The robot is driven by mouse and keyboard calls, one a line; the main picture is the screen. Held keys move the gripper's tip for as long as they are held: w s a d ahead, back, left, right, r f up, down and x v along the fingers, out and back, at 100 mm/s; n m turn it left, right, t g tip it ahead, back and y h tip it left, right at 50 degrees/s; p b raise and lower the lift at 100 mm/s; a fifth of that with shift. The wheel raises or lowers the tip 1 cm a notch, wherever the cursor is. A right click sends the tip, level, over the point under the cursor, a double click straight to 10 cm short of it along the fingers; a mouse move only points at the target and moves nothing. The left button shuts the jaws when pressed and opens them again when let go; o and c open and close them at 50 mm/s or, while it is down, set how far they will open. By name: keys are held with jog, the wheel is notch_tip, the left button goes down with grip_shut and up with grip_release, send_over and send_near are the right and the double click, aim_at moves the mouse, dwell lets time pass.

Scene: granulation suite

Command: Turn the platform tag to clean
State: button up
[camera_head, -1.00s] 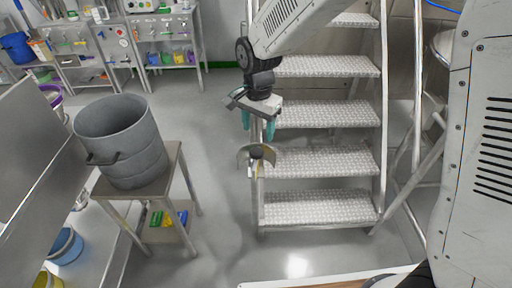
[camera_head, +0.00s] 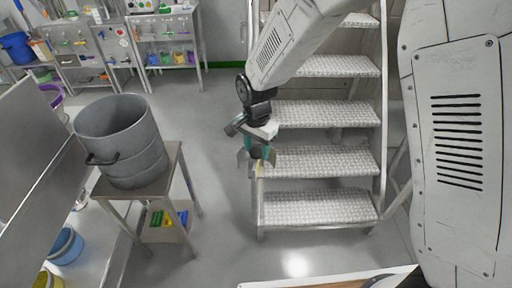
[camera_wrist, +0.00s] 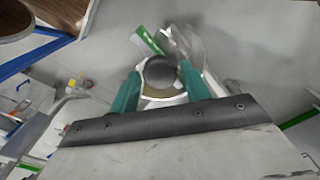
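The platform tag (camera_head: 242,157) is a small round dial on a post at the left foot of the metal steps. My gripper, with teal fingers (camera_head: 259,151), is directly at it and hides much of its face in the head view. In the wrist view the tag's dark round knob (camera_wrist: 160,71) shows between the teal fingertips (camera_wrist: 159,76), with part of a pale and yellowish dial (camera_wrist: 158,95) behind it. The fingers are apart, one on each side of the knob. I cannot tell whether either touches it. The dial's wording is not readable.
The metal steps (camera_head: 322,161) rise just right of my gripper. A grey drum (camera_head: 122,143) stands on a small table (camera_head: 178,163) to the left. A counter with bins (camera_head: 183,58) is at the back. The floor (camera_head: 215,130) between table and steps is clear.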

jog(key=c, duration=0.6)
jog(key=shift+o, duration=0.2)
jog(key=shift+n, duration=0.3)
jog(key=n, duration=1.1)
jog(key=shift+n, duration=0.3)
jog(key=n, duration=0.4)
jog(key=shift+n, duration=0.4)
jog(key=o, duration=1)
